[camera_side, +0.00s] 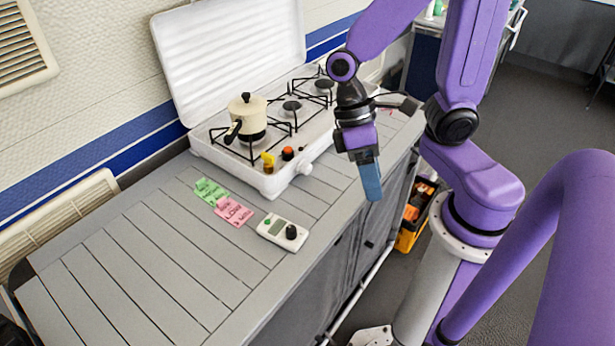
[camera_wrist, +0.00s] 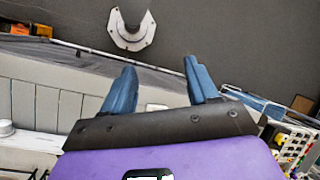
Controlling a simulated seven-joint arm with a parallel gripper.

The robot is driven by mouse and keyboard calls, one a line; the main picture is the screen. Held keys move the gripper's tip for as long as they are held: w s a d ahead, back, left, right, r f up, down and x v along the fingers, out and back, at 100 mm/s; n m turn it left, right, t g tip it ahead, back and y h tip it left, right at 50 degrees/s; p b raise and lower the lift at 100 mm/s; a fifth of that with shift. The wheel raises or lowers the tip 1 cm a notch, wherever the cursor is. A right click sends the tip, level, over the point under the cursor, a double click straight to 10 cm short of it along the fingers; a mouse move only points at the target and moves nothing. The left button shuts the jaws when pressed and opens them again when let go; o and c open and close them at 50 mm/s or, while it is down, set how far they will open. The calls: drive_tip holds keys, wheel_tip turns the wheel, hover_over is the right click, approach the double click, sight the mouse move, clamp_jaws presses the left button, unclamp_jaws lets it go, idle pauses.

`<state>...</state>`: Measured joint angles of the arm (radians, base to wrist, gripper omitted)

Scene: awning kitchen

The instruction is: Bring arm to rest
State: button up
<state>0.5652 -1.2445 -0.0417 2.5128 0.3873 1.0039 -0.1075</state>
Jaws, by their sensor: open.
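My gripper (camera_side: 371,181) hangs from the purple arm, past the front edge of the grey slatted counter (camera_side: 150,262), with its blue fingers pointing down. In the wrist view, the two blue fingers of my gripper (camera_wrist: 158,85) are spread apart with nothing between them. Below them are the counter edge and the dark floor (camera_wrist: 215,35). The fingers touch nothing that I can see.
A white camping stove (camera_side: 272,180) with a raised lid bears a cream pot (camera_side: 248,120). Green and pink notes (camera_side: 233,211) and a white timer-like device (camera_side: 282,231) lie on the counter. An orange and black box (camera_side: 411,228) stands on the floor.

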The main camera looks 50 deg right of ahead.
drive_tip(key=shift+s+d+r+n+t, duration=0.35)
drive_tip(key=shift+r+n+t, duration=0.2)
drive_tip(key=shift+n+t, duration=0.45)
drive_tip(key=shift+s+d+r+n+t, duration=0.2)
drive_tip(key=shift+s+r+n+t, duration=0.4)
drive_tip(key=shift+n, duration=0.6)
drive_tip(key=shift+s+d+r+n+t, duration=0.3)
drive_tip(key=shift+r+n+t, duration=0.25)
drive_tip(key=shift+n+t, duration=0.5)
